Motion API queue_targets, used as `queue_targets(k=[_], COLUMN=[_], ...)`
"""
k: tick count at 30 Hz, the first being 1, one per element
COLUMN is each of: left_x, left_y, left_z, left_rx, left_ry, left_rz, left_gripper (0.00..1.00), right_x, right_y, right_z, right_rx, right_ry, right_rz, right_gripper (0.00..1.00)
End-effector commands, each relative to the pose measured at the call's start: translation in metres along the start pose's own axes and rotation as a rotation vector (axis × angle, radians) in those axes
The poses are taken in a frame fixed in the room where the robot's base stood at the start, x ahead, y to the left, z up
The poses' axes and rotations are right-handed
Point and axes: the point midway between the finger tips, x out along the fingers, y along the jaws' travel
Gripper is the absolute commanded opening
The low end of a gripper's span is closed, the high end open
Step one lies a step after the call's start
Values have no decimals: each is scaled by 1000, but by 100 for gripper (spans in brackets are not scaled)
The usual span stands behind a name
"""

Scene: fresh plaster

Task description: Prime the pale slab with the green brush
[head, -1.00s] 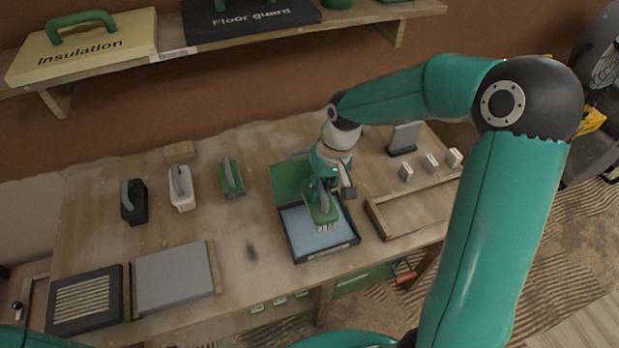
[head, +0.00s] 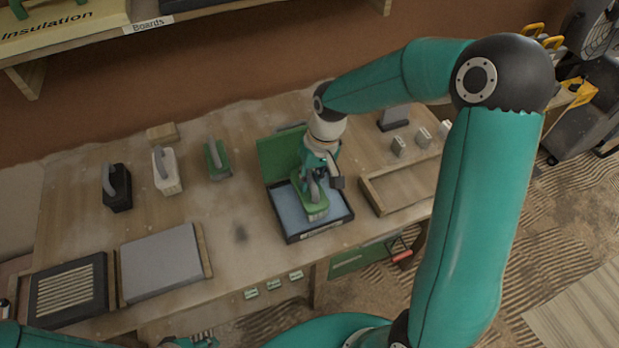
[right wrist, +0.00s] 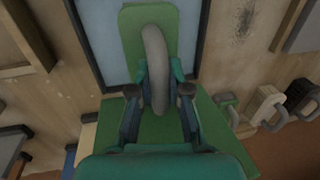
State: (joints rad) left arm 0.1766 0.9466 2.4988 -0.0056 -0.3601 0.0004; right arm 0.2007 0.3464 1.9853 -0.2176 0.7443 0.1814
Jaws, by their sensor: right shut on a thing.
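My right gripper (head: 318,176) is shut on the grey handle (right wrist: 155,50) of the green brush (head: 312,209). The brush is upright inside the dark-rimmed tray (head: 322,231) with a pale blue bottom or filling; its bristles are hidden from me. The brush's green back also shows in the right wrist view (right wrist: 132,22). The pale slab (head: 160,262), flat and grey, lies at the front left of the table, left of the tray and well apart from the brush. Of my left arm only a little shows at the bottom left edge; its jaws cannot be made out.
A green panel (head: 275,153) stands at the tray's back. Black (head: 117,190), white (head: 168,175) and green (head: 216,163) handled tools stand behind the slab. A slatted dark panel (head: 68,290) lies left of it. A wooden frame (head: 402,183) lies right of the tray.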

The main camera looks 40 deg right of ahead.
Motion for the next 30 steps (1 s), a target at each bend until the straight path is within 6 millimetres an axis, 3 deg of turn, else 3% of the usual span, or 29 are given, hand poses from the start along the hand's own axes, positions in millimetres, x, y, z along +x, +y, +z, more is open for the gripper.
queue_targets(k=[30], left_x=[5], left_y=[-2], left_z=[0], left_rx=[0], left_ry=[0], left_rz=[0], left_gripper=[42], right_x=[5], right_y=[1], right_z=[0], right_rx=[0], right_ry=[0], right_rz=[0], right_gripper=[0])
